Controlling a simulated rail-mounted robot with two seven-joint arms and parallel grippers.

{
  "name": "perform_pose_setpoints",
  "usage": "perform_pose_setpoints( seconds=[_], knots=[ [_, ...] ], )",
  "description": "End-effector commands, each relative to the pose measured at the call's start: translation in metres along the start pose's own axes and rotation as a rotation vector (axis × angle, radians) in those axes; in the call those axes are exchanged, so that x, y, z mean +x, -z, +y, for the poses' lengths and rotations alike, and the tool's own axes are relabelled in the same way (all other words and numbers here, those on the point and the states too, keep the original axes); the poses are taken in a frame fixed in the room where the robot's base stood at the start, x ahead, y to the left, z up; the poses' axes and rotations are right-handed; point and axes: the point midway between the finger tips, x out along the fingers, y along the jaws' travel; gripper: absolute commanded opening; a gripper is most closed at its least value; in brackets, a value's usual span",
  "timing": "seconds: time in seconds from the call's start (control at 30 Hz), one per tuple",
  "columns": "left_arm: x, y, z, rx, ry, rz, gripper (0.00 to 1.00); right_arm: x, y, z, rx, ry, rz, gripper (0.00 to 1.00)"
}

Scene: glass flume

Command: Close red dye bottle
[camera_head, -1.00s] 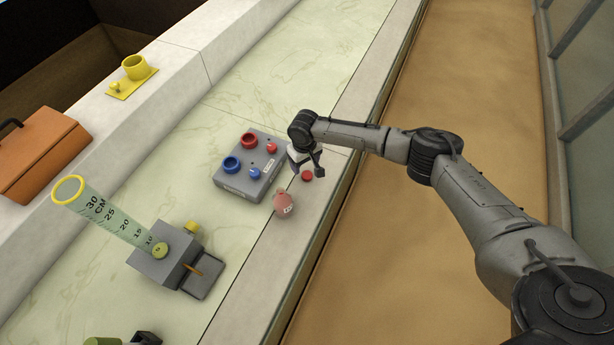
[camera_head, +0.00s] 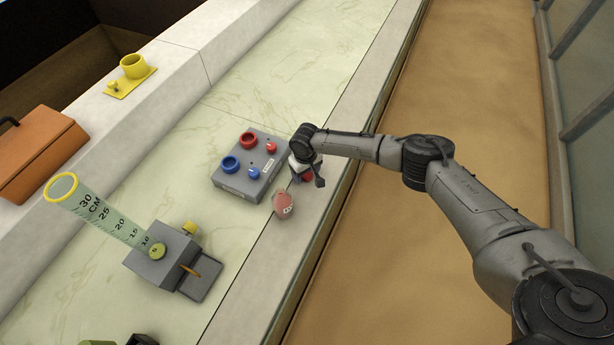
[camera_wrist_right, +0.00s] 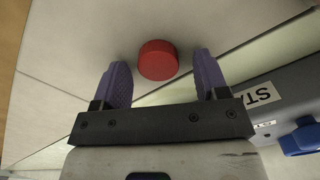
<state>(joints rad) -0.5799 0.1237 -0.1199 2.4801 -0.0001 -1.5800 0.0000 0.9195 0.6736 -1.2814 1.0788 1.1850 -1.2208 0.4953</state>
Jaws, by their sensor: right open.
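The red dye bottle (camera_head: 283,206), a small pinkish round bottle, stands on the stone ledge (camera_head: 323,215). A red cap (camera_wrist_right: 158,60) lies on the ledge by itself, apart from the bottle. In the head view the cap is mostly hidden by my right gripper (camera_head: 307,176). In the right wrist view my right gripper (camera_wrist_right: 158,77) is open, with its two purple fingers either side of the line to the cap. The cap sits near the fingertips, not gripped. My left gripper is not in view.
A grey stand (camera_head: 229,185) with red and blue rings and knobs is left of the bottle. A grey block with a clear measuring tube (camera_head: 110,219) is at lower left. An orange case (camera_head: 40,157) and a yellow holder (camera_head: 131,76) are on the far wall.

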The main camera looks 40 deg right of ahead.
Motion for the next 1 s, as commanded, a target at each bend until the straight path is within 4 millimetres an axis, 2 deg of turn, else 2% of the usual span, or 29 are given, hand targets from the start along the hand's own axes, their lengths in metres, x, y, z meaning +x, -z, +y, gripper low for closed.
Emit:
perform_pose_setpoints(
  seconds=[0.33, 0.87, 1.0],
  knots=[
    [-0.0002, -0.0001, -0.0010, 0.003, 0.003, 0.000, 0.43, -0.0001, 0.0001, 0.0001, 0.000, 0.000, 0.000, 0.66],
    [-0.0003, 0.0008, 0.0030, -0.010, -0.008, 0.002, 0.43, -0.0001, 0.0000, 0.0002, 0.001, 0.000, 0.000, 0.16],
    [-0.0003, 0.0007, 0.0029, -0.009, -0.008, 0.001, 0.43, -0.0002, 0.0000, 0.0002, 0.001, 0.000, 0.000, 0.16]
  ],
)
